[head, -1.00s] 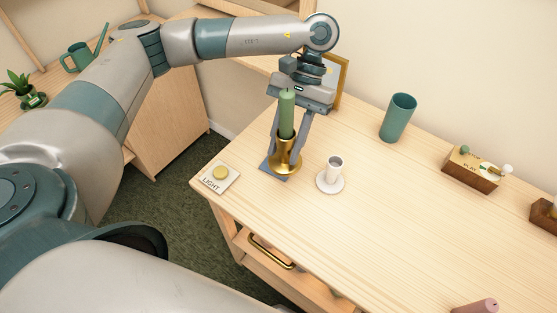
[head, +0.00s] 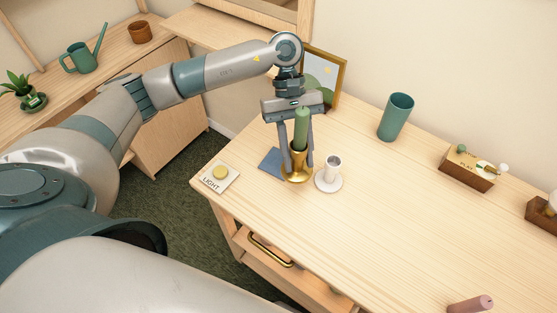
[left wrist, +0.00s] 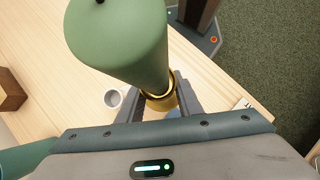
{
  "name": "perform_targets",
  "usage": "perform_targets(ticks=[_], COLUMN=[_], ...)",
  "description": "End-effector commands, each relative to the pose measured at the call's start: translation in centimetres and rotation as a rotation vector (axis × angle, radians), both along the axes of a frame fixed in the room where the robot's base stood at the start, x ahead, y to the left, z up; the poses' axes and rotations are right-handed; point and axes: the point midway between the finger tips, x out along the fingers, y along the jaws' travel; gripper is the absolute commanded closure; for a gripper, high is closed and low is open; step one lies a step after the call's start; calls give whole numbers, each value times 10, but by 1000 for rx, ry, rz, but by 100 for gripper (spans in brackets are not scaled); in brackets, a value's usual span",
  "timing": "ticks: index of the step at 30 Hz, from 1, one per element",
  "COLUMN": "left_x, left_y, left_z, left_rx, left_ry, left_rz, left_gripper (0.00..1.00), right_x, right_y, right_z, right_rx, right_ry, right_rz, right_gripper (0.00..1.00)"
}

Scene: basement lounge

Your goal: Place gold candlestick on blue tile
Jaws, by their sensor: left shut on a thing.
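The gold candlestick (head: 298,167) holds a green candle (head: 302,130) and stands upright between the fingers of my left gripper (head: 299,164), which is shut on it. In the left wrist view the gold cup (left wrist: 161,101) shows between the fingers, below the large green candle (left wrist: 118,40). The blue tile (head: 270,163) lies flat on the table, just left of the candlestick. The candlestick's base appears beside the tile's right edge; I cannot tell whether it touches the table or hangs slightly above it. My right gripper is not in view.
A small white candle holder (head: 329,181) stands close to the right of the candlestick. A LIGHT switch plate (head: 221,178) lies near the table's left corner. A picture frame (head: 325,75) stands behind, and a teal cup (head: 396,117) farther right. The table's front middle is clear.

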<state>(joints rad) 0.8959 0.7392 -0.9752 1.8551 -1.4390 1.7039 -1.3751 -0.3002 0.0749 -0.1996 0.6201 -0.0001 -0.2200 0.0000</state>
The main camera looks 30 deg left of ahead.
Motion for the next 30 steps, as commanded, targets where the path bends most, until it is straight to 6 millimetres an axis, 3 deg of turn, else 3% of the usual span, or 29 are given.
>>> perform_targets(ticks=[14, 30], left_x=[22, 47], left_y=[5, 43], left_z=[-9, -2], left_rx=[-2, -1], left_ry=[1, -2], left_rz=[677, 1396], left_gripper=[93, 93], right_x=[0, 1], right_y=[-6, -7], right_z=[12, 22], right_rx=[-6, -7], right_ry=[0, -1], right_rz=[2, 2], right_gripper=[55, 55])
